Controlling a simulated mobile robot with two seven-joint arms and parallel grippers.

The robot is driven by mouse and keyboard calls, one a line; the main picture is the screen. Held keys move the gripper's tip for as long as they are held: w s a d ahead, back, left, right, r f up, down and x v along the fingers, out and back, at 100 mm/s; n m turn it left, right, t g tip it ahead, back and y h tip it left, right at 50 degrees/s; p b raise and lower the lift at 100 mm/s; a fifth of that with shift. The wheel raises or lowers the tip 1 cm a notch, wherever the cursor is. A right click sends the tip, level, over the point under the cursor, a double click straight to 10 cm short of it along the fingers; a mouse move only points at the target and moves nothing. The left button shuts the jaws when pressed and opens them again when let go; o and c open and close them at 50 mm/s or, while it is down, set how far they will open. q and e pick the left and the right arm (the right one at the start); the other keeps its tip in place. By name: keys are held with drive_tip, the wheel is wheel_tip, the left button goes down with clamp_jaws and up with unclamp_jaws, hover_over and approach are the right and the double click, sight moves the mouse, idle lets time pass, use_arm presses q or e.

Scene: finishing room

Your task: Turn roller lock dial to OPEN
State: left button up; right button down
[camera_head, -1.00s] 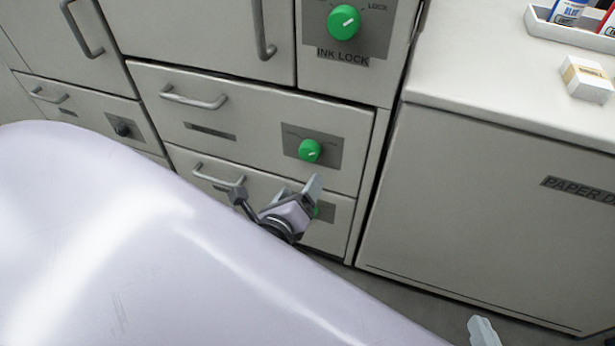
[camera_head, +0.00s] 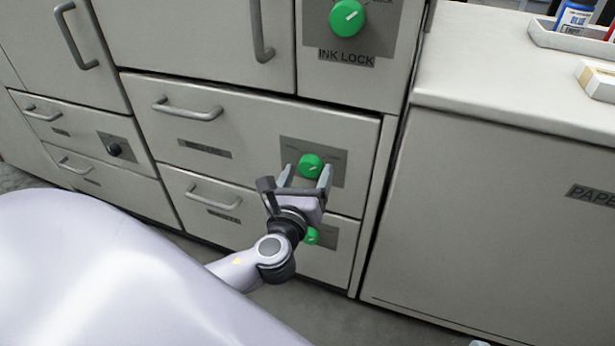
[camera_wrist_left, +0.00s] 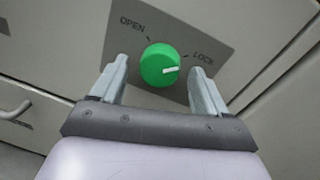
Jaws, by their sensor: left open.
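A green dial (camera_head: 311,165) sits on a grey plate on the upper wide drawer; I cannot read whether its label says roller lock. In the left wrist view the same dial (camera_wrist_left: 158,62) has a white mark pointing right, towards the word LOCK; OPEN is printed at its upper left. My left gripper (camera_head: 306,176) is open just in front of this dial. Its fingers (camera_wrist_left: 158,75) are on either side of the dial's lower part, with gaps showing in the wrist view. Only a pale sliver, possibly my right gripper, shows at the bottom edge of the head view.
Another green dial (camera_head: 347,17), labelled INK LOCK, is above. A third green dial (camera_head: 311,236) is below, partly behind my left gripper. Drawer handles (camera_head: 188,109) stick out at left. A white cabinet (camera_head: 480,200) with a tray (camera_head: 570,38) on top stands at right.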

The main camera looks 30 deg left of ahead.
use_arm(q)
drive_tip(key=shift+w+a, duration=0.15)
drive_tip(key=shift+w, duration=0.15)
drive_tip(key=c, duration=1)
drive_tip(key=shift+c, duration=0.2)
